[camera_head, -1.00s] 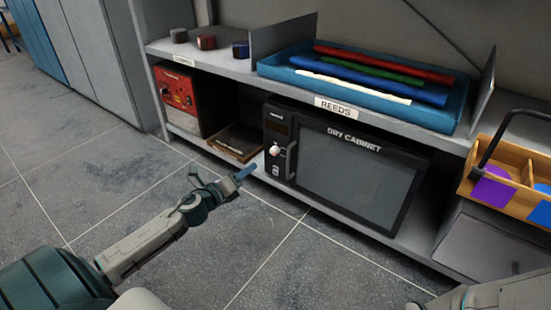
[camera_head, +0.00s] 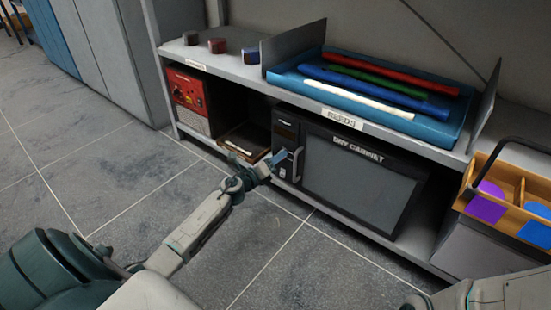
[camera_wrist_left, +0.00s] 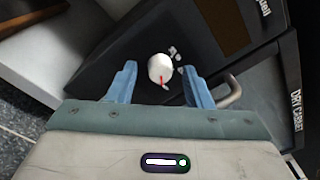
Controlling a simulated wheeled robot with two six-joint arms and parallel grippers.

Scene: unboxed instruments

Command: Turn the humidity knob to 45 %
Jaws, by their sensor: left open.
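The dry cabinet (camera_head: 360,181) is a black box with a dark window on the lower shelf. Its white humidity knob (camera_wrist_left: 160,68) with a red pointer mark shows in the left wrist view, on the control panel left of the door handle. My left gripper (camera_wrist_left: 158,82) is open, its two blue fingers on either side of the knob in that view, apart from it; I cannot tell how far the tips are from the panel. In the head view the left gripper (camera_head: 270,164) is in front of the panel and hides the knob. The dial's figures are unreadable.
The cabinet's curved door handle (camera_wrist_left: 231,92) is close to the right finger. A red instrument (camera_head: 190,97) and a flat wooden box (camera_head: 245,139) are to the left. A blue tray (camera_head: 440,128) of coloured rolls is above. A wooden caddy (camera_head: 508,178) is at right.

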